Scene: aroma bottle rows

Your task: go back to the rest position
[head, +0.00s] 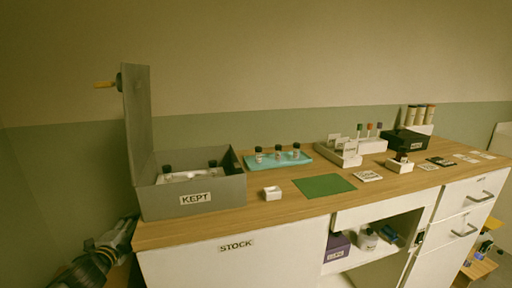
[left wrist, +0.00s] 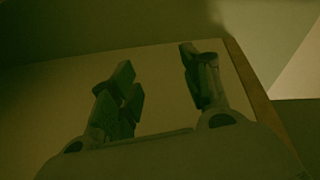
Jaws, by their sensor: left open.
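My left gripper (head: 122,232) is low at the left end of the counter (head: 250,217), beside its edge and empty. In the left wrist view its two fingers (left wrist: 158,90) are spread apart with nothing between them, in front of a pale panel. My right gripper is not in view. A grey box marked KEPT (head: 222,196) stands on the counter's left end with its lid raised. Dark-capped bottles (head: 168,171) stand inside it. Three more bottles (head: 278,154) stand in a row on a teal mat (head: 262,165).
A white rack (head: 338,153), a black box (head: 404,141) and cards stand to the right. Below is an open shelf with a purple box (head: 337,246). The wall behind is bare.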

